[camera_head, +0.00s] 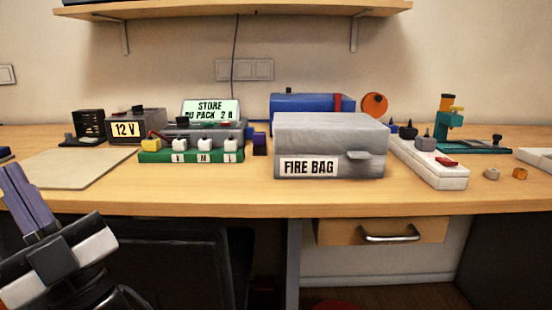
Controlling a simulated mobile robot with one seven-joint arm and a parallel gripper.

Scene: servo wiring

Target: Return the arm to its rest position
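My gripper (14,172) is at the lower left, in front of the desk's front edge. Its two purple-grey fingers point up and lie side by side with no clear gap between them. I see nothing held between them. The dark wrist with white side parts (58,260) shows below the fingers. The rest of the arm runs out of the picture at the bottom left.
The wooden desk (230,195) carries a grey FIRE BAG box (330,135), a green connector block (190,156), a 12 V supply (135,127), a beige mat (65,168) and a white power strip (430,163). A drawer (385,231) hangs below. A dark chair-like shape stands beside my gripper.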

